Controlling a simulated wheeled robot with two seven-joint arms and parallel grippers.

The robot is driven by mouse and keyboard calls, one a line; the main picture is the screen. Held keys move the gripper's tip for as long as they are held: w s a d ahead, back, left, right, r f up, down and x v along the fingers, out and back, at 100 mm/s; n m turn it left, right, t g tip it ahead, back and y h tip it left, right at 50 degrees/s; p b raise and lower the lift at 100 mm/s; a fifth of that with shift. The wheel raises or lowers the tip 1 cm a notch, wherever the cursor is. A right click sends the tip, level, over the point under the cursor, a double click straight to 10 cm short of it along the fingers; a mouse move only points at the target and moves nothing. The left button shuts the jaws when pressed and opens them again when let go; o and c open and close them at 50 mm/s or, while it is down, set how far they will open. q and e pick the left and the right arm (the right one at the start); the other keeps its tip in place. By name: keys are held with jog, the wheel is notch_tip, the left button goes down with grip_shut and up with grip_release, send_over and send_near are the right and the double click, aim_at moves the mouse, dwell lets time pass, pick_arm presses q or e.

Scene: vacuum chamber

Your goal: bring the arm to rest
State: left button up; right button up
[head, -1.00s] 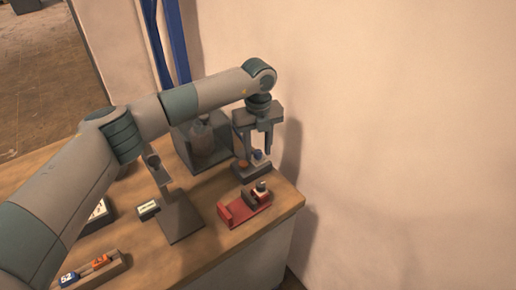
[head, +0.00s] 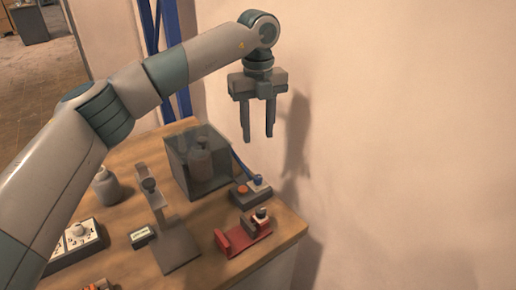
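My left arm reaches in from the left. Its gripper (head: 258,138) hangs fingers-down in the air, above the far right part of the bench and near the wall. The two fingers are apart with nothing between them. Below the gripper, a small dark box (head: 250,192) with an orange knob and a blue-topped part sits on the bench. My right gripper is not in view.
A clear-walled chamber (head: 178,168) with bottles inside stands at the back of the bench (head: 205,208). A red fixture (head: 243,238), a grey stand (head: 176,248), a small display (head: 142,237), a dial box (head: 75,245) and a grey bottle (head: 107,187) stand around it. The wall is close on the right.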

pick_arm(q)
jog(key=shift+r, duration=1.05)
jog(key=shift+s+f, duration=0.1)
